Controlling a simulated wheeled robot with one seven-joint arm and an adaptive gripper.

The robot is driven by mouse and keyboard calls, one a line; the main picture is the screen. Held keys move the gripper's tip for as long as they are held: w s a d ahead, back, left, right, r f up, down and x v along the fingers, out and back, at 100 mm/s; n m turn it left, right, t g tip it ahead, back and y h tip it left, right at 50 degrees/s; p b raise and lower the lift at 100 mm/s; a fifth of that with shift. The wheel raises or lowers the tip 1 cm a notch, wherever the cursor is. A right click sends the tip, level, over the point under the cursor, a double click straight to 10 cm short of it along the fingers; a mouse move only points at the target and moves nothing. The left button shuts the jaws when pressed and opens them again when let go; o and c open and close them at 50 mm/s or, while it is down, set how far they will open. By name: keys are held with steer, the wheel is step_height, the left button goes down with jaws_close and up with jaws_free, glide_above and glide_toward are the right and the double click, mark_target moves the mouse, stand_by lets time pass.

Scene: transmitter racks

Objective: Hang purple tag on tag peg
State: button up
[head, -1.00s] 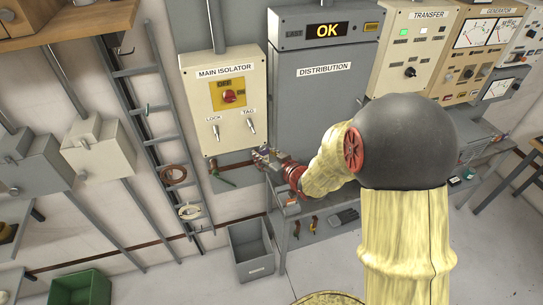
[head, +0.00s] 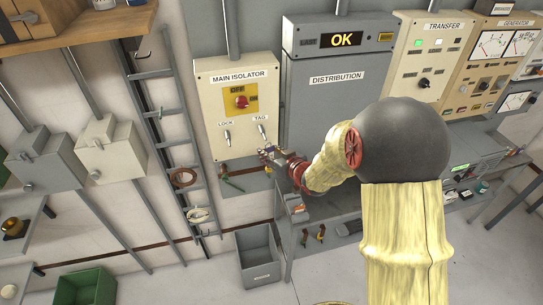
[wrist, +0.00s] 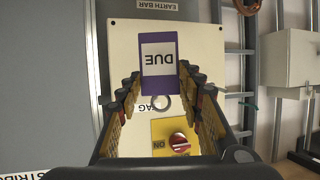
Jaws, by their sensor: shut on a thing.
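My gripper (wrist: 160,100) is shut on the purple tag (wrist: 146,88), which has a white panel reading DUE, upside down in the wrist view. In the head view my gripper (head: 268,154) is just below the tag peg (head: 263,132) on the main isolator panel (head: 212,140). The tag appears apart from the peg, though the exact gap cannot be told. A grey ring (wrist: 161,103) shows at the tag's lower edge in the wrist view, close to the TAG lettering. The peg is not clearly visible there.
The lock peg (head: 227,136) stands left of the tag peg, and the red isolator switch (head: 241,102) is above. The distribution cabinet (head: 335,110) is close on the right. A ladder rack (head: 168,130) is on the left. A grey bin (head: 258,255) stands below.

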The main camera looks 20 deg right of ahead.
steer(key=shift+w+d+f, duration=0.1)
steer(key=shift+w+d, duration=0.05)
steer(key=shift+w, duration=0.9)
steer(key=shift+w+d, duration=0.15)
steer(key=shift+w, duration=0.85)
steer(key=shift+b+x, duration=0.3)
steer(key=shift+x, duration=0.5)
steer(key=shift+d, duration=0.2)
steer(key=o, duration=0.9)
steer(key=shift+o, duration=0.3)
